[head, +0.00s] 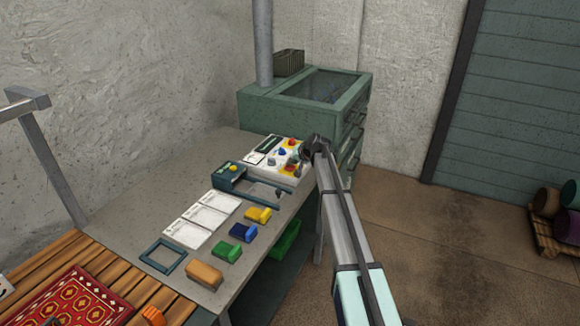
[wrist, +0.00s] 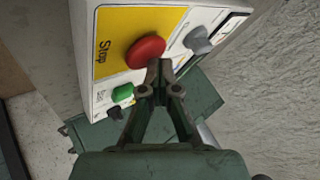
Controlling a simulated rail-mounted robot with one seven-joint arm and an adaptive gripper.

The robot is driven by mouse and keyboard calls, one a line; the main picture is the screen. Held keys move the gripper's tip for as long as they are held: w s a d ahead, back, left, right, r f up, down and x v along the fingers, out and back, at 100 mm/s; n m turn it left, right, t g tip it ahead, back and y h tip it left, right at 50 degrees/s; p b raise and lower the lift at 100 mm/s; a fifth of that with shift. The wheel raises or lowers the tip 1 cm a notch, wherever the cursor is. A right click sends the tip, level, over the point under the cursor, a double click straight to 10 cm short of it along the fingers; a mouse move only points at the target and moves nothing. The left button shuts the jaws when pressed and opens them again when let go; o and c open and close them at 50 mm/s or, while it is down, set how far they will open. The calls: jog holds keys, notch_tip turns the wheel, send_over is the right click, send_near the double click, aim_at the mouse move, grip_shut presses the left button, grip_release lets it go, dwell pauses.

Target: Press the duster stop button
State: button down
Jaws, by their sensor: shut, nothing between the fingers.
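The red stop button (wrist: 146,52) is a round cap on a yellow patch marked "Stop" on a white control panel (wrist: 95,75). In the head view the panel (head: 262,144) stands at the far end of the grey bench, with small coloured controls on it. My gripper (wrist: 158,66) is shut and empty. Its fingertips overlap the button's lower right edge in the wrist view; I cannot tell whether they touch it. In the head view my gripper (head: 312,148) is at the panel's right side, and the stop button is hard to make out there.
A green button (wrist: 122,93) and a grey knob (wrist: 197,40) sit close to the stop button. A green cabinet (head: 356,94) stands behind the panel. Coloured blocks, white cards and a blue frame (head: 163,256) lie along the bench.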

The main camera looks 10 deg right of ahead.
jog(key=shift+r, duration=0.9)
jog(key=shift+r+p, duration=0.85)
jog(key=shift+r, duration=1.65)
